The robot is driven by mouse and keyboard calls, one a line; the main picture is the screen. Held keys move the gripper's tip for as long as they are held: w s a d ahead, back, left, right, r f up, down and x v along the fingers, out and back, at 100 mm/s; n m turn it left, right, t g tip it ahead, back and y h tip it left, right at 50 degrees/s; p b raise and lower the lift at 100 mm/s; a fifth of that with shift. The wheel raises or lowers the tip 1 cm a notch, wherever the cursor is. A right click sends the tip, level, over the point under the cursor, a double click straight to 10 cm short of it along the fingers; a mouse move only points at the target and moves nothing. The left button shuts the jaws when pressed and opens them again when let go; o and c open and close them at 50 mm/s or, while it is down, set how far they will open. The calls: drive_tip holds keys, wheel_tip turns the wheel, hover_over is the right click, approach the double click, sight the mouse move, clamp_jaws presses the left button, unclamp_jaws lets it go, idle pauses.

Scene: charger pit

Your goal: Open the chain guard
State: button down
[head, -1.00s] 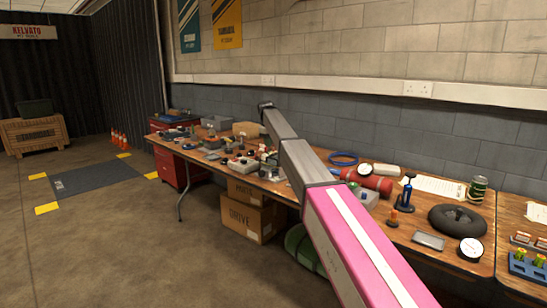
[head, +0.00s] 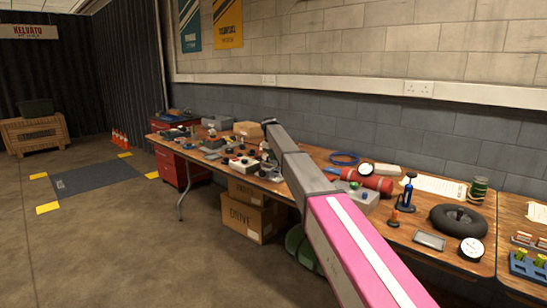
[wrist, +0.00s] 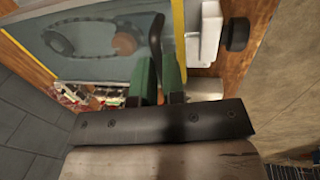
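In the wrist view, the chain guard (wrist: 88,65) is a see-through greyish panel with yellow edges. A chain loop, a dark sprocket and an orange-brown sprocket (wrist: 124,43) show behind it. A black bar handle (wrist: 155,35) stands at its right part. My gripper (wrist: 160,74) has its two green fingers close together on either side of the handle's near end; they look shut on it, though the contact itself is partly hidden. In the head view my arm reaches over the workbench, and my fingers and the guard cannot be made out.
The workbench (head: 330,178) is crowded with parts, a red cylinder (head: 372,184), a tyre-like black ring (head: 458,220) and gauges. A white block (wrist: 208,32) and a black knob (wrist: 236,34) lie right of the guard. Cardboard boxes (head: 250,215) stand below. Floor at left is open.

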drive_tip(key=shift+w, duration=0.1)
drive_tip(key=w+d, duration=0.3)
drive_tip(key=w, duration=0.1)
drive_tip(key=w+d, duration=0.3)
drive_tip(key=w, duration=0.1)
drive_tip(key=w+d, duration=0.4)
drive_tip(key=w, duration=0.1)
drive_tip(key=shift+d, duration=0.1)
drive_tip(key=c, duration=1.2)
unclamp_jaws()
drive_tip(key=shift+r, duration=0.1)
wheel_tip(320, 180, up, 10)
drive_tip(key=s+a, duration=0.1)
drive_tip(key=shift+s+a+r, duration=0.15)
drive_tip(key=shift+s+r, duration=0.1)
drive_tip(key=shift+s, duration=0.1)
